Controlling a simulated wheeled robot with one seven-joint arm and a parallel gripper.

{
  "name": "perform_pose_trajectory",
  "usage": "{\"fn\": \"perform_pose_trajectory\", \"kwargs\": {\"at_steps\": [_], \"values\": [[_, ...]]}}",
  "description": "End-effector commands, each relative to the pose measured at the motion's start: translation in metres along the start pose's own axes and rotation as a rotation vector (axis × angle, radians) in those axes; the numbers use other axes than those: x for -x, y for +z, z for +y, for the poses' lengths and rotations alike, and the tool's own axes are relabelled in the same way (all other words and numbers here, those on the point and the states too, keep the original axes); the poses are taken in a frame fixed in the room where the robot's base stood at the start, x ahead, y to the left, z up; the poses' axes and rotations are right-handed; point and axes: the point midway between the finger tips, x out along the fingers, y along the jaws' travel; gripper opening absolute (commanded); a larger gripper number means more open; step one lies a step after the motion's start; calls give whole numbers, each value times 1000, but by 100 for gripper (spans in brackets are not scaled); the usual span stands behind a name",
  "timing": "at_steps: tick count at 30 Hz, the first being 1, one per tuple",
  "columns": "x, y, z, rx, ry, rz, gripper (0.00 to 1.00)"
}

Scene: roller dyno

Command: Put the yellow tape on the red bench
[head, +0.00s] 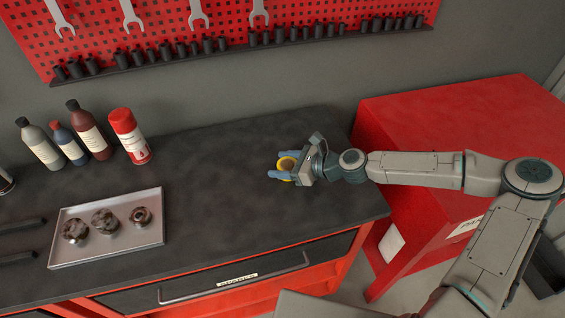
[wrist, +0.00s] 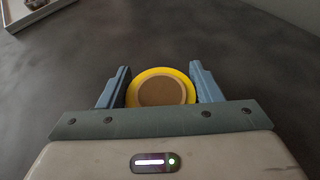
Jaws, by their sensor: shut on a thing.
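The yellow tape (head: 287,164) is a small ring with a brown middle. My gripper (head: 280,165) is shut on it, over the dark top of the workbench, near that bench's right end. In the wrist view the tape (wrist: 160,88) sits between the two blue-grey fingers of my gripper (wrist: 160,80). I cannot tell whether the tape touches the bench top. The red bench (head: 450,125) stands to the right, under and behind my arm. My arm hides part of its top.
The dark worktop (head: 235,190) has free room around my gripper. A metal tray (head: 108,258) with greasy parts lies to the left. Several bottles and a red spray can (head: 130,137) stand at the back left. A red pegboard (head: 160,25) with wrenches hangs on the wall.

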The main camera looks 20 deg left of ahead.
Motion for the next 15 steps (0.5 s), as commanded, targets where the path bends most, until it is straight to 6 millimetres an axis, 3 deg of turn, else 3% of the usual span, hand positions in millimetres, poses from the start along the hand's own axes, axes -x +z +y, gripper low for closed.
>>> {"fn": "perform_pose_trajectory", "kwargs": {"at_steps": [11,12,14,15], "values": [[-2,-4,0,0,0,0,36],[-2,-4,0,0,0,0,64],[-2,-4,0,0,0,0,80],[-2,-4,0,0,0,0,80]]}}
